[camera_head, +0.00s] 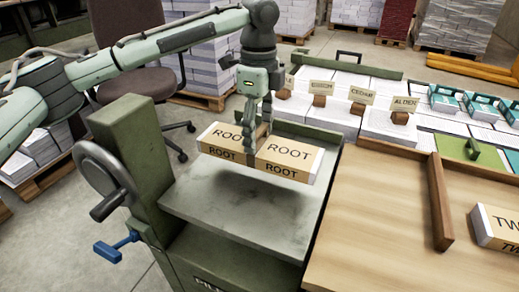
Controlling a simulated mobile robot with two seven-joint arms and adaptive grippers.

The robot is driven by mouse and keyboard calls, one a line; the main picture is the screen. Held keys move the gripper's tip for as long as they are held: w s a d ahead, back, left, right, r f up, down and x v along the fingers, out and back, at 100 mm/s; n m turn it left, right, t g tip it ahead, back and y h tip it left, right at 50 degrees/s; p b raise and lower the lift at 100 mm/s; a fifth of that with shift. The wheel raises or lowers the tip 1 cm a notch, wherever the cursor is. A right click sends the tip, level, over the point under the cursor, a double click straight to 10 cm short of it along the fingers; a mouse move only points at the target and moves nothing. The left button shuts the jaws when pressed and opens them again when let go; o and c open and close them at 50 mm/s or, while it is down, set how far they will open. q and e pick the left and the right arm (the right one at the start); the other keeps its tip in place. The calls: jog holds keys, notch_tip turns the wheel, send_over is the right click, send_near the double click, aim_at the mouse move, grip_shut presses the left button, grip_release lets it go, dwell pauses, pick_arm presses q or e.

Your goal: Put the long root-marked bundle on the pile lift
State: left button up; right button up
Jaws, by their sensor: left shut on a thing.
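The long bundle (284,161) has a tan wrapper marked ROOT several times and white ends. My left gripper (256,150) comes down from above and is shut on the bundle around its middle. The bundle hangs level over the grey plate of the pile lift (240,220), with a shadow on the plate below it; it looks a little above the plate. The pile lift is green, with a handwheel and a blue crank on its left side. My right gripper is not in view.
A wooden table (380,240) with a raised divider (439,200) adjoins the lift on the right. A bundle marked TW (497,227) lies at its right edge. Behind stand paper stacks with name cards, including ALDER (405,104). A brown chair (135,84) stands behind the lift.

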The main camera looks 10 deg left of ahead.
aim_at(259, 143)
pick_arm(q)
jog(key=shift+f, duration=2.2)
jog(key=o, duration=1.5)
jog(key=shift+f, duration=0.1)
jog(key=shift+o, duration=0.2)
notch_tip(259, 143, up, 12)
jog(key=shift+r, duration=0.1)
